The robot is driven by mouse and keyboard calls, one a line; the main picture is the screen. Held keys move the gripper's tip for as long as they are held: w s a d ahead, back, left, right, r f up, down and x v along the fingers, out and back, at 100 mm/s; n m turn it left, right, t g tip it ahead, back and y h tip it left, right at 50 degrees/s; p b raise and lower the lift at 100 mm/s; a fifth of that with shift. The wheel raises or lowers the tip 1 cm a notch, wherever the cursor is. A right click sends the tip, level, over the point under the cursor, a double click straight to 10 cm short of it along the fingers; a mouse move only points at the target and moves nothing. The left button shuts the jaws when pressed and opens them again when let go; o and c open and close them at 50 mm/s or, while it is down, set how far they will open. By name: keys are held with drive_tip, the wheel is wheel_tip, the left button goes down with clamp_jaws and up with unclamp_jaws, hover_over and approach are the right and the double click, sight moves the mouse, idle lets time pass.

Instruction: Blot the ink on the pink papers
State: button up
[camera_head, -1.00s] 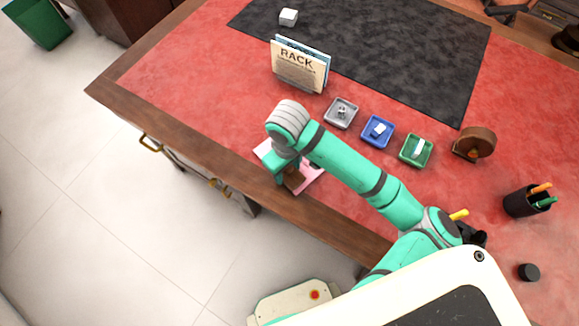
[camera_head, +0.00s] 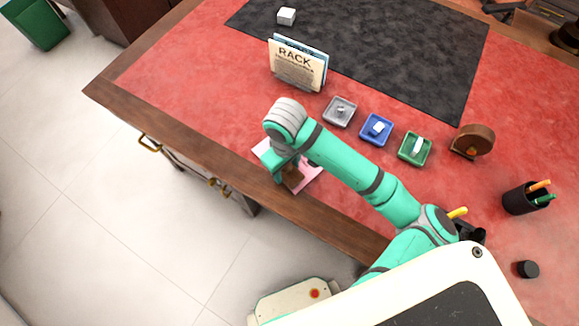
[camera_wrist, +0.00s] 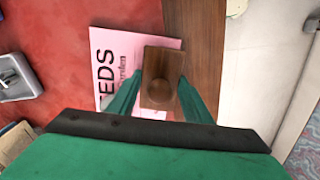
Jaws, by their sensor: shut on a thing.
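A pink paper (camera_wrist: 112,63) with the printed words "EEDS" and "Garden" lies on the desk near its front wooden edge in the wrist view. Its pink also shows beside my arm in the head view (camera_head: 308,180). My gripper (camera_wrist: 160,92) is shut on a wooden blotter (camera_wrist: 162,60) with a round knob, its green fingers on either side. The blotter is over the right part of the paper. Whether it presses on the paper or hovers cannot be told. No ink is visible; the blotter hides part of the sheet.
A rack (camera_head: 297,65) of papers stands behind my gripper. To its right are a grey tray (camera_head: 340,111), a blue tray (camera_head: 376,130) and a green tray (camera_head: 414,149). A brown round-topped object (camera_head: 473,141) and a pen cup (camera_head: 524,199) stand farther right. Red desk left of the rack is clear.

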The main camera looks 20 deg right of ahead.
drive_tip(key=shift+w+a+r+g+h, duration=0.15)
drive_tip(key=shift+w+g+h, duration=0.25)
drive_tip(key=shift+g, duration=0.6)
drive_tip(key=shift+s+d+t+y, duration=0.2)
drive_tip(key=shift+s+t+y, duration=0.25)
drive_tip(key=shift+t, duration=0.65)
drive_tip(key=shift+s+t+y, duration=0.35)
drive_tip(key=shift+t, duration=0.55)
drive_tip(key=shift+w+a+g+h, duration=0.15)
drive_tip(key=shift+w+g+h, duration=0.35)
drive_tip(key=shift+g, duration=0.7)
drive_tip(key=shift+w+g+h, duration=0.3)
drive_tip(key=shift+g, duration=0.5)
drive_tip(key=shift+s+t+y, duration=0.4)
drive_tip(key=shift+t, duration=0.6)
